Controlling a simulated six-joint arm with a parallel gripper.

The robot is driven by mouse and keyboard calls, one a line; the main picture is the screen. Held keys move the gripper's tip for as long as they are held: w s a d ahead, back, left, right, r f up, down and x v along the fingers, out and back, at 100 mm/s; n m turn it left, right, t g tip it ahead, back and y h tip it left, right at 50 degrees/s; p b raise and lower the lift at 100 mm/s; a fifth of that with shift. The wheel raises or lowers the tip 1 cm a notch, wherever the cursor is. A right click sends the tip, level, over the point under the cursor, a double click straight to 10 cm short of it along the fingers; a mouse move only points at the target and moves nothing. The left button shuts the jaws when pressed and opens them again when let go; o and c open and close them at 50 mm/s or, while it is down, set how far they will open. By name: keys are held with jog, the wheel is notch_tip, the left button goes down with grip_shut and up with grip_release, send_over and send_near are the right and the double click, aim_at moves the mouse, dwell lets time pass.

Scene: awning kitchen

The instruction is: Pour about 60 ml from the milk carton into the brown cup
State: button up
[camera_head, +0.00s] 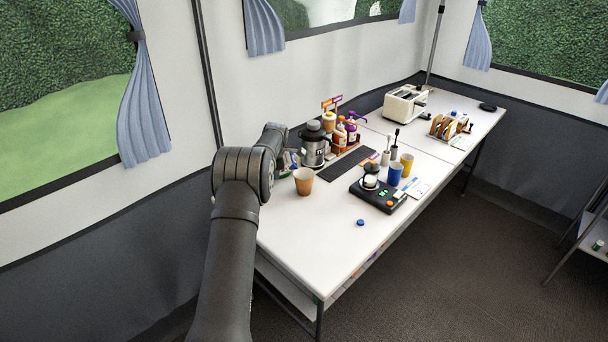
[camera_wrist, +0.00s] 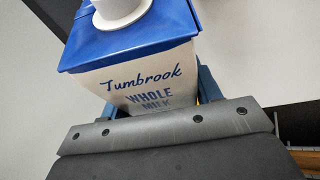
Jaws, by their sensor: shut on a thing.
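In the wrist view my gripper (camera_wrist: 158,100) is shut on the milk carton (camera_wrist: 140,75). The carton is pale with a blue top, a white round spout and the words "Tumbrook Whole Milk". The brown cup (camera_head: 304,183) stands upright near the table's left end in the head view. My arm reaches to just behind and left of the cup, and it mostly hides the gripper and carton there. I cannot tell whether the carton touches the table. The inside of the cup is too small to read.
A steel flask-like appliance (camera_head: 314,146) and a rack of bottles (camera_head: 347,140) stand behind the cup. A black scale (camera_head: 378,195), a blue cup (camera_head: 395,173) and a yellow cup (camera_head: 407,164) are to the right. A small blue cap (camera_head: 360,222) lies in front. The table (camera_head: 310,240) is clear at front left.

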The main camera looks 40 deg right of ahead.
jog(key=shift+r, duration=0.2)
jog(key=shift+s+d+f+t+y, duration=0.15)
jog(key=shift+s+d+t+y, duration=0.2)
jog(key=shift+t+y, duration=0.3)
jog(key=shift+r+m+t+y, duration=0.5)
jog(key=shift+r+t+y, duration=0.15)
jog(key=shift+r+y, duration=0.1)
jog(key=shift+d+r+t+y, duration=0.15)
jog(key=shift+r+t+y, duration=0.45)
jog(key=shift+r, duration=0.15)
jog(key=shift+r, duration=0.1)
jog(key=shift+w+a+m, duration=0.2)
jog(key=shift+a+m, duration=0.1)
jog(key=shift+w+a+r, duration=0.1)
jog(key=shift+w+a, duration=0.05)
jog(key=shift+w, duration=0.05)
jog(key=shift+a, duration=0.1)
jog(key=shift+r+t+y, duration=0.3)
jog(key=shift+t+y, duration=0.1)
jog(key=shift+t, duration=0.1)
dwell(0.4)
